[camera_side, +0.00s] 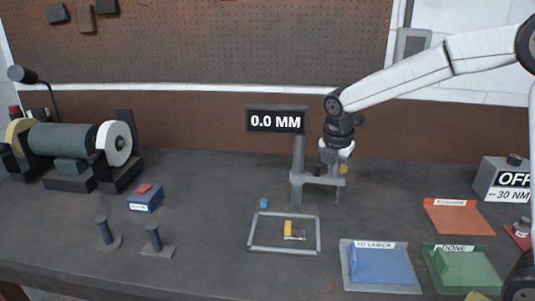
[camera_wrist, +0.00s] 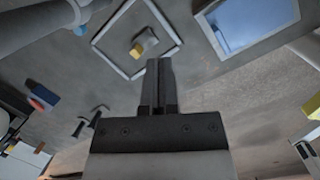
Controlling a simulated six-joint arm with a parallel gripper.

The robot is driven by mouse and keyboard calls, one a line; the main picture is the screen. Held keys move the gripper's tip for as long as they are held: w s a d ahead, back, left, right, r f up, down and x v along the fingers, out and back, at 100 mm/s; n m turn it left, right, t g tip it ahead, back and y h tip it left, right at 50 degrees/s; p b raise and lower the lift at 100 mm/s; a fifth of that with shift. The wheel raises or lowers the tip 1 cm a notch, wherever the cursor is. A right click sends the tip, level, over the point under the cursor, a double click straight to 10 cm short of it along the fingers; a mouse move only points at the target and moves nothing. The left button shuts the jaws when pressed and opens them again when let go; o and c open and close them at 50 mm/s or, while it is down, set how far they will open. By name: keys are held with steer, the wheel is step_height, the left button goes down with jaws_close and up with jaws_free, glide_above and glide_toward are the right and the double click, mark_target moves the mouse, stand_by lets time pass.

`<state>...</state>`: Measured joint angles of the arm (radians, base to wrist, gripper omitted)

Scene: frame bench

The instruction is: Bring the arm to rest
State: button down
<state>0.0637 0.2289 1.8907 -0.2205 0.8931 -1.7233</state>
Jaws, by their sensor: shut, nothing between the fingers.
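My gripper (camera_wrist: 158,66) points down over the bench in the wrist view, its two dark fingers together with nothing between them. In the side view my gripper hangs behind or beside the arm of the gauge stand (camera_side: 298,172), and its fingertips are hard to make out there. A light rectangular frame (camera_side: 250,238) lies flat on the bench, and it also shows in the wrist view (camera_wrist: 107,59). Inside it sits a yellow block (camera_side: 288,228) with a small metal piece. My gripper is apart from both.
The display (camera_side: 276,120) reads 0.0 MM. A grinder (camera_side: 65,140) and two posts stand left. The bench between is mostly clear.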

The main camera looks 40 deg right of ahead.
steer(key=s+a+f+m+y, duration=0.1)
steer(key=s+a+f+m, duration=0.2)
steer(key=m, duration=0.7)
steer(key=s+a+f+m+t+y, duration=0.1)
steer(key=s+a+f+m, duration=0.1)
steer(key=s+f+m, duration=0.5)
steer(key=s+m, duration=0.3)
steer(key=s, duration=0.1)
steer(key=shift+s+a, duration=0.4)
